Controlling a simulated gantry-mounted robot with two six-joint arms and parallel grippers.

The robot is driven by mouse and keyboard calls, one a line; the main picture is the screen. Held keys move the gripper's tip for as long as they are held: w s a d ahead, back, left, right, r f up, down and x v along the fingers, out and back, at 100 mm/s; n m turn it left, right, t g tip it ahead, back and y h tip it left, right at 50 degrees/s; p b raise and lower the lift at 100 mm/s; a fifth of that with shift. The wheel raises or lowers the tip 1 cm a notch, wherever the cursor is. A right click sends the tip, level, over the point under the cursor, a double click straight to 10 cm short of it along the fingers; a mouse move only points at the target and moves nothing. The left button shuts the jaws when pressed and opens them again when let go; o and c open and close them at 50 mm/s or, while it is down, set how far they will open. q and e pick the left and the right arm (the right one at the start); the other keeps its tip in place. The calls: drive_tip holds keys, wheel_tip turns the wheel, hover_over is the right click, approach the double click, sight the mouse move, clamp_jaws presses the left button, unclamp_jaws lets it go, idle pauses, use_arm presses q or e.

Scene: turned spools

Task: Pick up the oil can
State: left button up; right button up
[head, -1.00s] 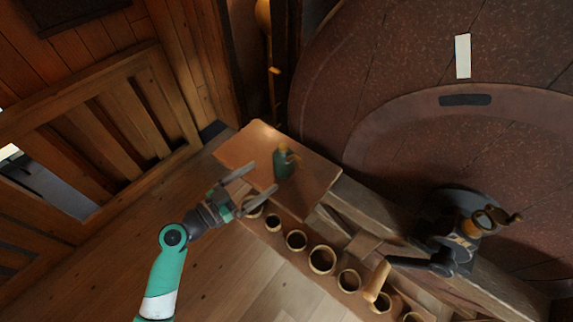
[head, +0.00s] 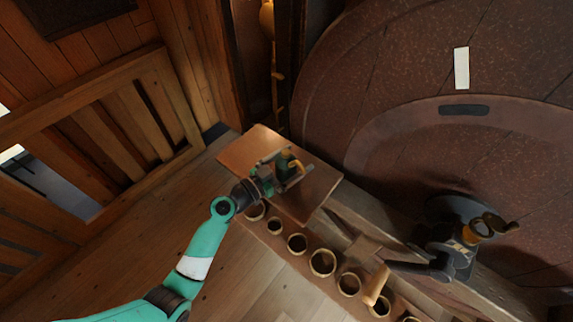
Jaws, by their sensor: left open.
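The oil can (head: 284,160) is a small dark green can with a yellowish spout or handle on top. It stands on the brown board at the far end of the bench in the head view. My left gripper (head: 289,168) is open, with one finger on each side of the can. The fingers partly hide the can, and I cannot tell whether they touch it. My right gripper is not in view.
The brown board (head: 247,153) is otherwise bare. A rack with several round holes (head: 322,262) runs along the bench's near side. A wooden handle (head: 376,284) and a dark metal device (head: 452,248) are to the right. A large reddish wheel (head: 400,70) stands behind.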

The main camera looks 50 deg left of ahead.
sight(292, 155)
use_arm(q)
drive_tip(key=c, duration=1.3)
drive_tip(key=shift+s+r, duration=0.1)
drive_tip(key=shift+s+r, duration=0.35)
drive_tip(key=shift+r, duration=0.05)
wheel_tip(292, 155, up, 7)
drive_tip(key=p, duration=0.3)
drive_tip(key=shift+f, duration=0.2)
drive_tip(key=s, duration=0.6)
drive_tip(key=s+d+b, duration=0.1)
drive_tip(key=s, duration=0.5)
drive_tip(key=s+d, duration=0.1)
drive_tip(key=s, duration=0.6)
drive_tip(key=shift+d+f, duration=0.1)
drive_tip(key=shift+f, duration=0.15)
